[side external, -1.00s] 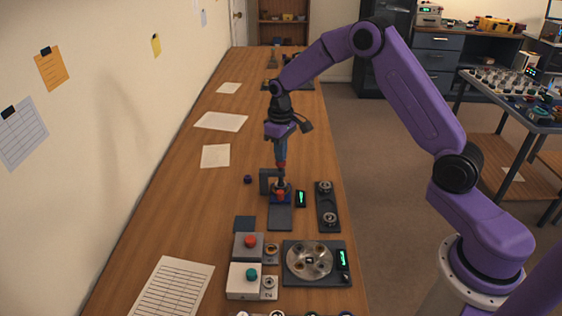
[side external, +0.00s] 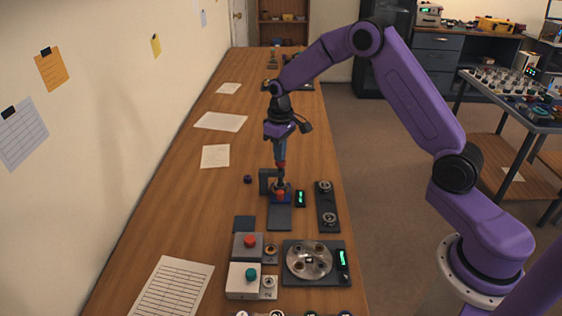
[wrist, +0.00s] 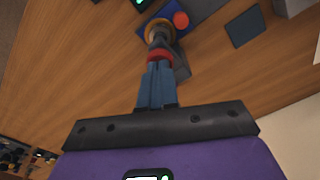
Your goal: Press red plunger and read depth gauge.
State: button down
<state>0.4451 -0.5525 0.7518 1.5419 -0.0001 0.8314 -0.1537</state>
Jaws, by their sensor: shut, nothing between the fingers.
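The red plunger (side external: 281,164) has a red cap on a dark stem, and it stands upright over a blue block with a brass-coloured ring at the stem's foot. In the wrist view the red cap (wrist: 160,55) lies right at the tips of my gripper (wrist: 157,66). My gripper (side external: 281,157) is shut and points down onto the cap; I cannot tell whether they touch. A second, small red knob (wrist: 180,19) sits on the blue block beside the stem. A small gauge (side external: 300,198) with a green display stands right of the block; its digits are too small to read.
A dark plate with two round metal parts (side external: 327,205) lies to the right. Nearer are a grey box with a red button (side external: 249,241), a white box with a teal button (side external: 250,274) and a round turntable (side external: 309,260).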

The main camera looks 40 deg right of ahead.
jog(key=shift+s+f, duration=0.25)
jog(key=shift+f, duration=0.45)
notch_tip(320, 180, up, 9)
jog(key=shift+w+r, duration=0.15)
dwell(0.4)
